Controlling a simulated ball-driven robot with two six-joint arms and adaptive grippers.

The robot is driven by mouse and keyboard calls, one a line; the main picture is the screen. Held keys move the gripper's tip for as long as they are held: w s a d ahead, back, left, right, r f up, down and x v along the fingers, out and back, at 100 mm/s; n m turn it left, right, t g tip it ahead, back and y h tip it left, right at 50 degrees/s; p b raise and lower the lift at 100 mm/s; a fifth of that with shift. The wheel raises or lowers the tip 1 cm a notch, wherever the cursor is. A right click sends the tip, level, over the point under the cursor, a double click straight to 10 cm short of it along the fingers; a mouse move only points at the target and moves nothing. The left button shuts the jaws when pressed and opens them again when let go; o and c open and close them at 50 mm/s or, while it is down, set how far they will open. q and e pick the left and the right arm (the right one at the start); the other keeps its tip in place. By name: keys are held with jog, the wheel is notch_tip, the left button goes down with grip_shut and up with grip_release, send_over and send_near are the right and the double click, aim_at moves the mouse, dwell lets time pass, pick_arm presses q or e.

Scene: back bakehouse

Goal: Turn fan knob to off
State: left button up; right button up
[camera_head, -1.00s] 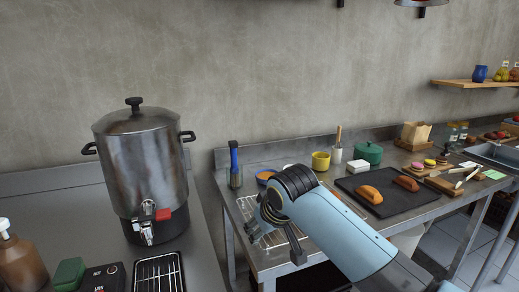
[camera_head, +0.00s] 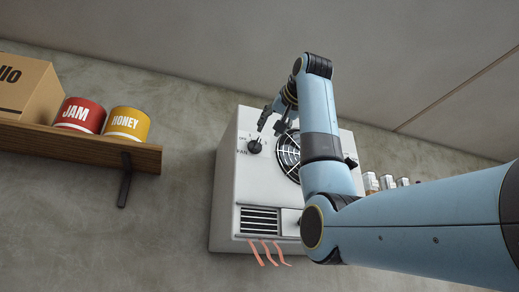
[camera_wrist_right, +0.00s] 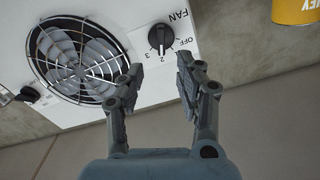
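The fan knob (camera_head: 254,146) is a black dial on the front of a white wall unit (camera_head: 226,190), labelled FAN. In the right wrist view the knob (camera_wrist_right: 160,37) shows marks OFF, 2 and 3 around it, and its white pointer line is toward the 2 side. My right gripper (camera_head: 268,124) is just right of and above the knob in the head view. In the right wrist view its two fingers (camera_wrist_right: 160,74) are spread apart with nothing between them, and the knob lies beyond the gap, apart from the fingertips. My left gripper is in neither view.
A round fan grille (camera_head: 289,152) sits right of the knob. A vent with orange strips (camera_head: 262,252) is below. A wooden shelf (camera_head: 85,144) at left holds a box (camera_head: 28,88), a red jam tin (camera_head: 80,114) and a yellow honey tin (camera_head: 127,124). Several jars (camera_head: 387,182) stand right.

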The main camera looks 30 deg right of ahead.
aim_at(258, 143)
jog(key=p+x, duration=0.1)
jog(key=x, duration=0.2)
jog(key=p+x, duration=0.2)
jog(key=x, duration=0.1)
jog(key=r+p+x, duration=0.1)
jog(key=p+x, duration=0.1)
jog(key=x, duration=0.1)
jog(key=shift+w+d, duration=0.1)
jog(key=shift+d, duration=0.05)
jog(key=shift+w+d+f+p, duration=0.15)
jog(key=shift+w+p, duration=0.2)
jog(key=shift+w, duration=0.35)
grip_shut()
